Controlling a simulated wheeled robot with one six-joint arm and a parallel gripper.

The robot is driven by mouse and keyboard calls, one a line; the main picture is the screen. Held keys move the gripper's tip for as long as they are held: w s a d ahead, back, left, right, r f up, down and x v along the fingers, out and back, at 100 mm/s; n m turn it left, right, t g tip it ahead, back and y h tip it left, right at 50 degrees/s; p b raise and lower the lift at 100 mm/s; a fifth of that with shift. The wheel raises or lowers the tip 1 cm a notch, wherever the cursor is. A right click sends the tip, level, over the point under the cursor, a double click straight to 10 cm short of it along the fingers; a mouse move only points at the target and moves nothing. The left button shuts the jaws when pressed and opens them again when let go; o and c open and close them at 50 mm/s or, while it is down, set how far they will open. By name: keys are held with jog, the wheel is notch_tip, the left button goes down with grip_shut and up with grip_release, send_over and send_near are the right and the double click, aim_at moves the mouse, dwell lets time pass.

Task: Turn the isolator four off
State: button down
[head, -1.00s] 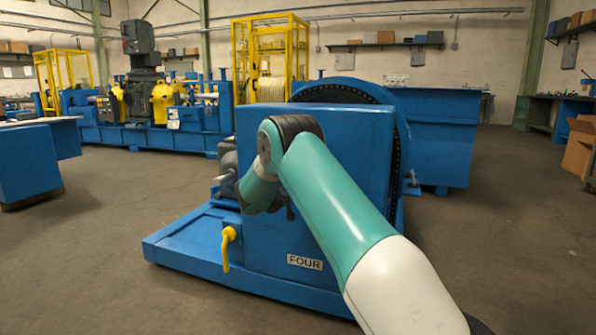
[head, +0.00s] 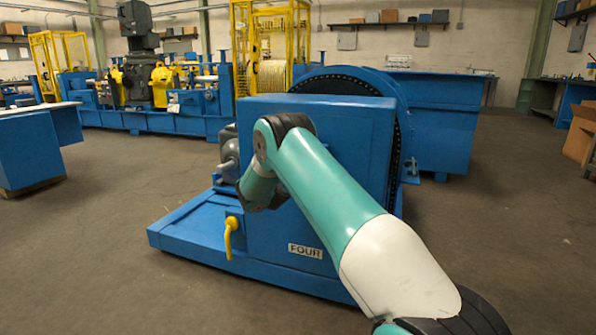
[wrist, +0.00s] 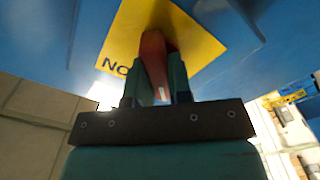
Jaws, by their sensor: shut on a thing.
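The red isolator handle (wrist: 153,50) shows in the wrist view in front of a yellow plate (wrist: 203,42) on a blue surface. Part of the plate's lettering shows, beginning "NO". My gripper (wrist: 158,68) has its two teal fingers on either side of the red handle and is shut on it. In the head view a white label reading FOUR (head: 305,251) is on the blue machine housing (head: 345,130). My arm passes in front of this housing, and the handle and my fingertips cannot be made out there.
A yellow lever (head: 231,236) hangs on the housing's front left, apart from my arm. The blue base plate (head: 185,240) sticks out to the left. A large chain wheel (head: 400,185) stands behind the housing.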

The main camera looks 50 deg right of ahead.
jog(key=shift+s+f, duration=0.1)
jog(key=shift+f, duration=0.05)
jog(key=c, duration=1.2)
grip_release()
jog(key=shift+o, duration=0.8)
jog(key=shift+a, duration=0.1)
jog(key=b+v, duration=0.4)
jog(key=v, duration=1.3)
jog(key=shift+b, duration=0.3)
jog(key=shift+a, duration=0.1)
